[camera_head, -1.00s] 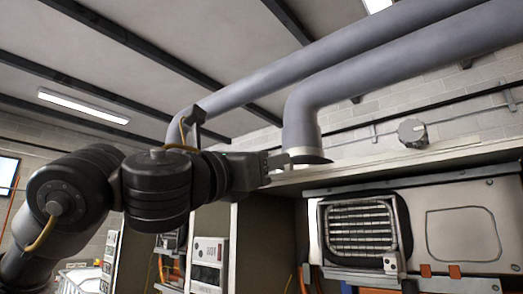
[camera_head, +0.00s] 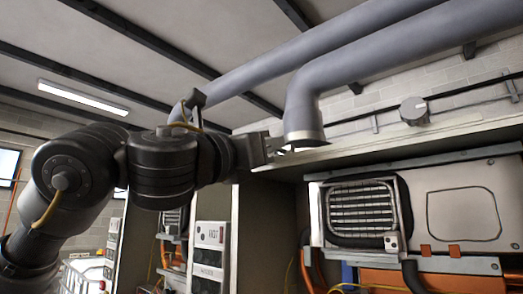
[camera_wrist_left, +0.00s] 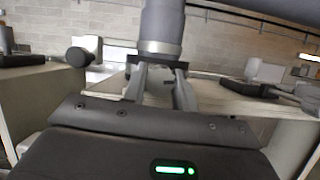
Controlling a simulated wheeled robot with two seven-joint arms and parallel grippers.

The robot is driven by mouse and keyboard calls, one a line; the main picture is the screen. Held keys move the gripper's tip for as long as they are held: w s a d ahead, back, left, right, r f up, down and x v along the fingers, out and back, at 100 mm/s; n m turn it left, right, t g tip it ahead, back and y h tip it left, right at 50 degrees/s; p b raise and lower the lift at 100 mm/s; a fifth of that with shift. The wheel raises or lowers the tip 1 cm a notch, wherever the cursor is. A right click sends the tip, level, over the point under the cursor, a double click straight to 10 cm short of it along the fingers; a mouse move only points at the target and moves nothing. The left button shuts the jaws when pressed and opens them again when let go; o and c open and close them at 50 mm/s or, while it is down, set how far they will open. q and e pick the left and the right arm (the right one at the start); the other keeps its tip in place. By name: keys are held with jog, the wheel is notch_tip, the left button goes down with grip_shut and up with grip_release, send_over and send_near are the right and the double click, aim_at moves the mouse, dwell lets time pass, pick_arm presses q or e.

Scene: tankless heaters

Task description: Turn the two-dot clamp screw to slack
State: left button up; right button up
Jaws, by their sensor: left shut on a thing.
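A grey vertical pipe (camera_head: 301,100) ends in a pale metal collar (camera_head: 304,138) above the cabinet top. In the left wrist view the pipe (camera_wrist_left: 162,22) has a dark clamp band (camera_wrist_left: 148,62) around its lower end. My left gripper (camera_head: 274,147) is at the left side of the collar. In the left wrist view its two fingers (camera_wrist_left: 160,88) reach to the clamp and are shut on a small part there, which I take for the clamp screw. The screw is mostly hidden between the fingers, and no dot marks are readable. My right gripper is not in view.
The cabinet's top ledge (camera_head: 400,143) runs right from the collar. A round grey device (camera_head: 413,110) is on the wall behind. An open heater unit (camera_head: 365,213) is below on the right. A second pipe (camera_head: 250,85) runs behind the first.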

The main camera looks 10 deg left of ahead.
pick_arm(q)
jog(key=n+t+y+b, duration=0.1)
jog(key=n+y+b, duration=0.1)
jog(key=n+b, duration=0.2)
jog(key=shift+f, duration=0.1)
jog(key=n+y+b, duration=0.1)
jog(key=n+b, duration=0.1)
jog(key=n, duration=0.1)
jog(key=shift+n+y, duration=0.3)
jog(key=shift+r+n+b, duration=0.2)
jog(key=shift+n+b, duration=0.3)
jog(key=shift+n, duration=0.1)
jog(key=shift+t+y, duration=0.3)
jog(key=shift+y, duration=0.1)
jog(key=o, duration=0.6)
jog(key=shift+c, duration=0.2)
jog(key=o, duration=0.4)
jog(key=shift+w+d, duration=0.15)
jog(key=shift+w, duration=0.05)
jog(key=shift+s, duration=0.1)
